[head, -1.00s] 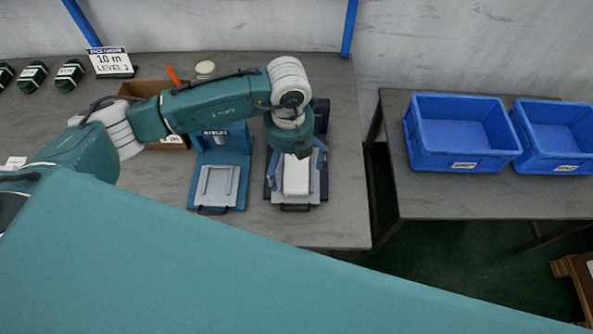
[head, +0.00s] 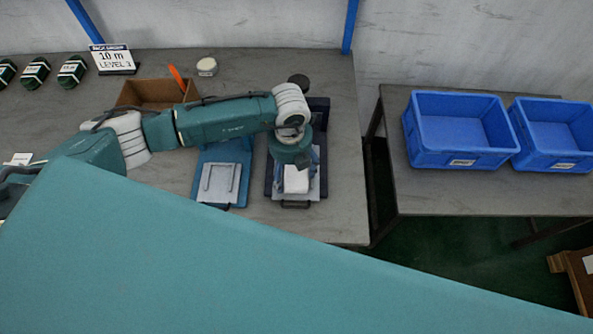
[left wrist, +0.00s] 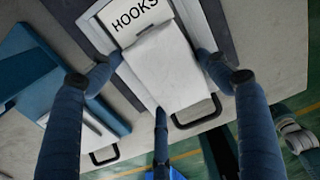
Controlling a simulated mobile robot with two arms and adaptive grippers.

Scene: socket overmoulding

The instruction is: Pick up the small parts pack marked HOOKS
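The small parts pack marked HOOKS (left wrist: 168,70) is a white block with a white label in black letters. It lies on a light grey plate in a dark blue fixture; in the head view its front part (head: 296,182) shows below my wrist. My left gripper (left wrist: 157,63) is directly over the pack, its blue fingers spread on both sides and a third finger at the near end. The fingers look open; whether the tips touch the pack cannot be told. In the head view my wrist mostly hides the gripper. My right gripper is not in view.
A teal fixture (head: 219,184) stands just left of the pack's fixture. A cardboard box (head: 152,94) with an orange-handled item and a jar (head: 206,67) stand behind my arm. Two blue crates (head: 462,158) are on the right-hand table, beyond a gap.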

